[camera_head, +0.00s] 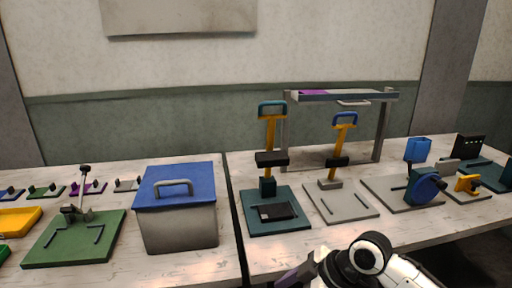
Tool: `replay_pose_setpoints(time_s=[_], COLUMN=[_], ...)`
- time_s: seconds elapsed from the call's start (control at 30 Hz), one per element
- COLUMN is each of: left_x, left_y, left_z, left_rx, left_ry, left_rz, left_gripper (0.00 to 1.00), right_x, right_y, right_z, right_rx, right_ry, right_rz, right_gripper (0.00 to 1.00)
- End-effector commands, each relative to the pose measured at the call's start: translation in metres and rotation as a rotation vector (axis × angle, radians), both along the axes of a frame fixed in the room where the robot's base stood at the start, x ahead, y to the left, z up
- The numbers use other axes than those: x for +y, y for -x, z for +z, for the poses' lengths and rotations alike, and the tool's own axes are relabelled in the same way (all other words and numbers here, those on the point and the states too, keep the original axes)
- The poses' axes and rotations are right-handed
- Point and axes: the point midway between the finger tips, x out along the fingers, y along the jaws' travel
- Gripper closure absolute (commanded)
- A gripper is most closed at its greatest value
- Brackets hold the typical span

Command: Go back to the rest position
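My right arm comes in at the bottom right, and part of my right gripper (298,275) shows low at the front edge of the table. Its fingertips are cut off or too dark to tell if it is open or shut. I see nothing held in it. My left gripper is not in view.
A grey box with a blue lid (177,205) stands on the left table, beside a green plate fixture (75,240). Presses with yellow levers stand on a teal base (300,220) and a grey base (350,207). A grey shelf frame (383,130) rises behind. A blue-wheeled device (427,187) stands right.

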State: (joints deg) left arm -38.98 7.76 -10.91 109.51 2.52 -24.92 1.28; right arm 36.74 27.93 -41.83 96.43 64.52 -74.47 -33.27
Motion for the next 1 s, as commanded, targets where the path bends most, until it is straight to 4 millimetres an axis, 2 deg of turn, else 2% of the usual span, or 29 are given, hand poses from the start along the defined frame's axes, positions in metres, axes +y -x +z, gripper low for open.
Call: replay_pose_setpoints(time_s=[0.03, 0.13, 0.23, 0.37, 0.5, 0.63, 0.8, 0.9, 1.0], left_x=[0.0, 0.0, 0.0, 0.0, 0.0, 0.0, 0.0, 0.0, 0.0], left_y=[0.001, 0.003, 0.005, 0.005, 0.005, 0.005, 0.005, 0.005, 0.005], left_z=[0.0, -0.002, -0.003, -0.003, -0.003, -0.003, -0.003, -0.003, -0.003], left_rx=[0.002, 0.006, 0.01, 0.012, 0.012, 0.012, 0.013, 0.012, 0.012], left_ry=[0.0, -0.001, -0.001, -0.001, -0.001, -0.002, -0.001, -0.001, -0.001], left_rz=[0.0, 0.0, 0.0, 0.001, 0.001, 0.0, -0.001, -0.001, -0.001], left_gripper=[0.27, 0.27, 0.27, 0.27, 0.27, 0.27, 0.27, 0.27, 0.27], right_x=[0.008, 0.015, 0.013, -0.001, -0.032, -0.066, -0.101, -0.111, -0.115], right_y=[0.009, 0.019, 0.032, 0.057, 0.095, 0.139, 0.184, 0.197, 0.201], right_z=[-0.022, -0.055, -0.086, -0.124, -0.162, -0.187, -0.203, -0.206, -0.206], right_rx=[0.016, 0.023, 0.029, 0.033, 0.027, 0.006, -0.026, -0.037, -0.043], right_ry=[-0.039, -0.105, -0.16, -0.21, -0.226, -0.211, -0.174, -0.161, -0.156], right_rz=[-0.063, -0.209, -0.365, -0.571, -0.786, -0.95, -1.071, -1.1, -1.109], right_gripper=[0.27, 0.27, 0.27, 0.27, 0.27, 0.27, 0.27, 0.27, 0.27])
